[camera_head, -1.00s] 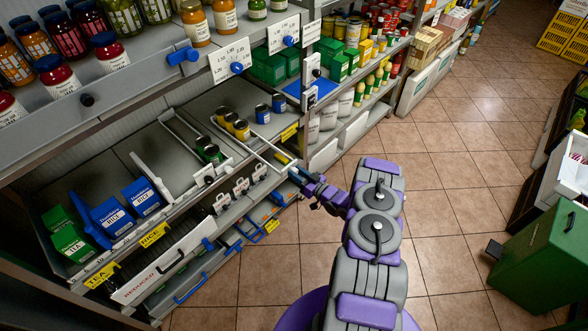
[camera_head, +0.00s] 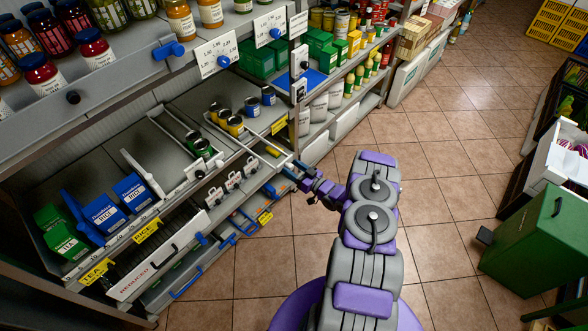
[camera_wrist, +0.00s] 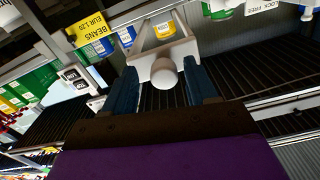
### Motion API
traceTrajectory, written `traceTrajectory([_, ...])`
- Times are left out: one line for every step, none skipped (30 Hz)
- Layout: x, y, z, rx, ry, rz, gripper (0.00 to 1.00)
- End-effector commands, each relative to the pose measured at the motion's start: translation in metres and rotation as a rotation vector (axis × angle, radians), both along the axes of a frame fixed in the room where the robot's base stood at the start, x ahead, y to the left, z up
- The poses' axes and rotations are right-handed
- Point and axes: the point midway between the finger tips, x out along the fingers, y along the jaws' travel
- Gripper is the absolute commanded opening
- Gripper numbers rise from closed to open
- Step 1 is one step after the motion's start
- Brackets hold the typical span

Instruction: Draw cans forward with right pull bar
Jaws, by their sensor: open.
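The right pull bar (camera_head: 243,147) is a white frame on the shelf, reaching out past the shelf's front edge. A row of yellow and dark cans (camera_head: 235,126) stands within its rear part. In the wrist view, the bar's round white knob (camera_wrist: 164,73) sits between the fingertips of my gripper (camera_wrist: 163,88), with a yellow can (camera_wrist: 165,27) beyond it. My gripper (camera_head: 292,171) is open around the knob; finger contact cannot be told.
Blue cans (camera_head: 252,106) stand right of the row, by a yellow price tag (camera_head: 279,126). Blue rice boxes (camera_head: 104,213) and green tea boxes (camera_head: 66,239) are at left. Jars line the shelf above. A green bin (camera_head: 530,240) stands at right; the tiled floor between is clear.

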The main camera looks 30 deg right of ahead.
Motion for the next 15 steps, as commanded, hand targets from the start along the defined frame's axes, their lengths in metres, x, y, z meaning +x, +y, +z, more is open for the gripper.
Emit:
traceTrajectory([0.0,0.001,0.0,0.0,0.0,0.001,0.57])
traceTrajectory([0.0,0.001,0.0,0.0,0.0,0.001,0.57])
traceTrajectory([0.0,0.001,0.0,0.0,0.0,0.001,0.57])
traceTrajectory([0.0,0.001,0.0,-0.001,0.0,0.001,0.57])
traceTrajectory([-0.001,0.001,0.0,-0.001,0.0,0.001,0.57])
traceTrajectory([-0.003,0.0,0.0,0.0,0.001,0.0,0.57])
traceTrajectory([-0.004,-0.001,0.0,0.0,0.001,0.0,0.57])
traceTrajectory([-0.007,-0.002,0.0,0.0,0.001,0.0,0.57])
traceTrajectory([-0.011,-0.004,0.0,0.001,0.001,0.0,0.57])
traceTrajectory([-0.015,-0.006,0.001,0.001,0.002,-0.002,0.57])
traceTrajectory([-0.02,-0.008,0.001,0.003,0.001,-0.003,0.57])
traceTrajectory([-0.027,-0.01,0.001,0.004,0.002,-0.003,0.57])
traceTrajectory([-0.033,-0.012,0.001,0.004,0.002,-0.003,0.57])
traceTrajectory([-0.039,-0.015,0.001,0.004,0.001,-0.004,0.57])
traceTrajectory([-0.047,-0.018,0.001,0.004,0.001,-0.003,0.57])
